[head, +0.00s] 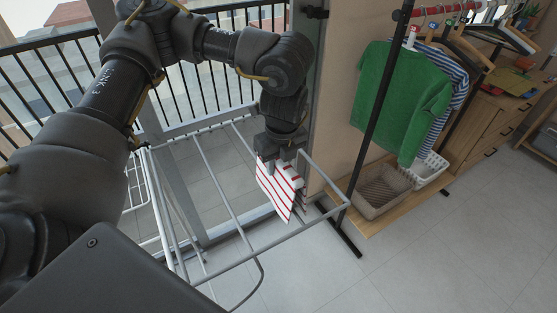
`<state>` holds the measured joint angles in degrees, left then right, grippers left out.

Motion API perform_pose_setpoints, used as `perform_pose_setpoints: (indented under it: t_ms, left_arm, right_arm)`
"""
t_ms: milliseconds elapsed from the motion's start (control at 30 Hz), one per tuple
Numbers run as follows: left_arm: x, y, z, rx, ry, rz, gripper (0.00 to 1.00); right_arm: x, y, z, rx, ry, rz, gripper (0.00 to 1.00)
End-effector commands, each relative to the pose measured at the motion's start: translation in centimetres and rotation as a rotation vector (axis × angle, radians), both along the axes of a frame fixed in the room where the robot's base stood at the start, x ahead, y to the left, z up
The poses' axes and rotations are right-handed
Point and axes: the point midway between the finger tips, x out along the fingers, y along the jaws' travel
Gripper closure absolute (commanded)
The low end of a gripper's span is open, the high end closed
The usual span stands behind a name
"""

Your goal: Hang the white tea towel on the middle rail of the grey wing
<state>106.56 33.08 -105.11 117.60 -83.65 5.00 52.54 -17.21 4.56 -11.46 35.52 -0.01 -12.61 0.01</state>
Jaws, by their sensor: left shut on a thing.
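A white tea towel with red stripes (275,189) hangs down from my left gripper (283,160), which is shut on its upper part. The grey wing (262,241) of the drying rack spreads below my left arm, with thin rails running across it. A rail in the middle of the wing (217,184) shows bare, to the left of the towel. The towel is over the right part of the wing and hides part of a rail there. I cannot tell whether it touches that rail. My right gripper is not in view.
A clothes stand with a black post (378,100) holds a green sweater (402,97) and a striped top to the right. A beige basket (381,189) and a white basket (429,170) sit on its low shelf. A balcony railing is behind. The tiled floor at front right is clear.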

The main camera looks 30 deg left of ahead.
Motion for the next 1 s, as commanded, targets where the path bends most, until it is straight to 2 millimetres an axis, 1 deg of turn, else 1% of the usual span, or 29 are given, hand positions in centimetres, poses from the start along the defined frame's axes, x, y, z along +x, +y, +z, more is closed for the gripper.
perform_pose_setpoints:
  t_ms: [33, 100, 1000]
  left_arm:
    - [0.0, 0.0, -0.8, -0.001, 0.001, 0.0, 0.93]
    - [0.0, 0.0, -1.4, 0.0, 0.001, 0.0, 0.93]
    - [0.0, 0.0, -8.8, 0.0, 0.001, 0.0, 0.93]
  right_arm:
    - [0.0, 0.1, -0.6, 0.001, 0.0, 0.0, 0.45]
    - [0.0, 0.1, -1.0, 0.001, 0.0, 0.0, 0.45]
    - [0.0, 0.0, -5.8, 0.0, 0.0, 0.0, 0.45]
